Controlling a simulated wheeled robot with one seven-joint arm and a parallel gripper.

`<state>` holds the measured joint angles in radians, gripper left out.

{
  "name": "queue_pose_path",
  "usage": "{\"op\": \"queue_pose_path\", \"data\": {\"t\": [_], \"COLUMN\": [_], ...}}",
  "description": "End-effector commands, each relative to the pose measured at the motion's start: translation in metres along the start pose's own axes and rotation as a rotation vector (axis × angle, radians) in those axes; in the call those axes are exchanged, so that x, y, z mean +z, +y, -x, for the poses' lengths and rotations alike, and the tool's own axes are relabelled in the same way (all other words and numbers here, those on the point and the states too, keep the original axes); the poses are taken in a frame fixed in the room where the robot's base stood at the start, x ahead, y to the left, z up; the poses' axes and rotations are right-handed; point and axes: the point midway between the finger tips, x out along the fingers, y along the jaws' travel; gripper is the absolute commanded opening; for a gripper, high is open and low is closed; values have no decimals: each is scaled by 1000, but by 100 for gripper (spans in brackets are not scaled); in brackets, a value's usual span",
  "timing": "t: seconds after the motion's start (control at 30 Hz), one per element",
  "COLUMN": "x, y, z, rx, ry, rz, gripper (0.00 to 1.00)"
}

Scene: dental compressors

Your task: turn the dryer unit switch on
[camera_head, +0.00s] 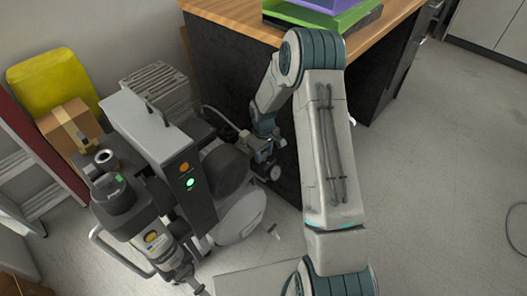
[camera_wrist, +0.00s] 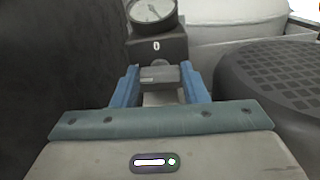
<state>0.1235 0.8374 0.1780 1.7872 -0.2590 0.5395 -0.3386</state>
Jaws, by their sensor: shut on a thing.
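In the wrist view, a dark grey switch knob (camera_wrist: 158,76) sits below a white "0" mark on a dark box (camera_wrist: 158,48). The blue fingers of my gripper (camera_wrist: 159,82) stand on either side of the knob and are shut on it. In the head view, my gripper (camera_head: 264,158) is at the right side of the compressor assembly, low beside the dark desk side. The switch itself is hidden there by my gripper and arm. I cannot tell from the marking I see which position the switch is in.
A round gauge (camera_wrist: 152,10) sits just above the switch box. A dark ribbed motor cover (camera_wrist: 275,85) is close on the right. A grey control box (camera_head: 185,175) with a lit green light stands left of my gripper. A wooden-topped desk (camera_head: 235,14) rises behind.

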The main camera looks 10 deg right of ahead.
Motion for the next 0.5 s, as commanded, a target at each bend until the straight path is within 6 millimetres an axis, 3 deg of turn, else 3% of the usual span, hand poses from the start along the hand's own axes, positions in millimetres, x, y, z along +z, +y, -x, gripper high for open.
{"op": "queue_pose_path", "data": {"t": [0.5], "x": [0], "y": [0], "z": [-1], "rx": [-1], "ry": [-1], "rz": [88], "gripper": [17]}}
